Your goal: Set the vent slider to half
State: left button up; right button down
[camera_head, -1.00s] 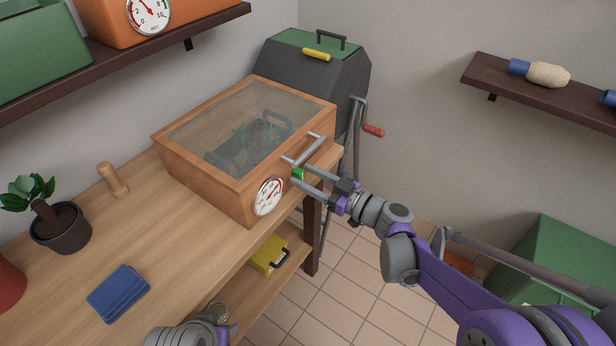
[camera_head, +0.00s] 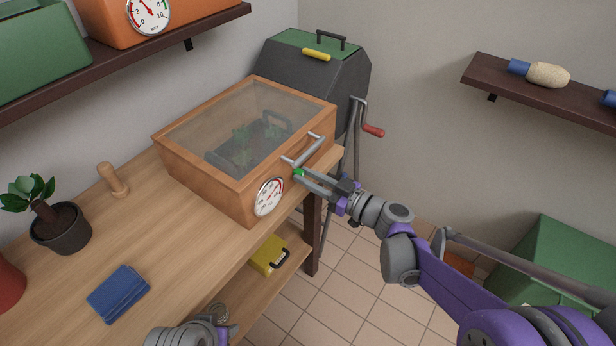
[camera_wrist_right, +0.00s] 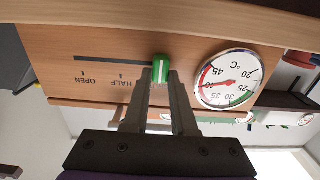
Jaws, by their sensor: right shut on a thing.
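A wooden box with a glass lid (camera_head: 180,178) stands on the bench. Its front has a vent slider with a green, white-striped knob (camera_wrist_right: 161,69); the knob also shows in the head view (camera_head: 298,172). In the right wrist view the panel is upside down. A dark slot (camera_wrist_right: 110,60) runs left from the knob, with marks labelled HALF (camera_wrist_right: 121,83) and OPEN (camera_wrist_right: 88,80). The knob sits right of the HALF mark, at the slot's right end as seen. My right gripper (camera_head: 303,177) is shut on the knob. My left gripper (camera_head: 215,325) is partly cut off at the bottom edge.
A round dial (camera_head: 269,196) is beside the knob on the front panel, and a metal lid handle (camera_head: 303,150) is above it. A potted plant (camera_head: 60,225) and blue cloths (camera_head: 119,292) lie on the bench.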

dwell(0.8)
jog(key=w+d, duration=0.1)
jog(key=w, duration=0.1)
jog(key=w+d+p, duration=0.1)
jog(key=w+d, duration=0.1)
jog(key=shift+w+d, duration=0.1)
jog(key=shift+w, duration=0.1)
jog(key=c, duration=0.7)
grip_release()
jog(key=shift+d, duration=0.1)
jog(key=p+v, duration=0.1)
jog(key=v, duration=0.9)
jog(key=shift+s+d, duration=0.25)
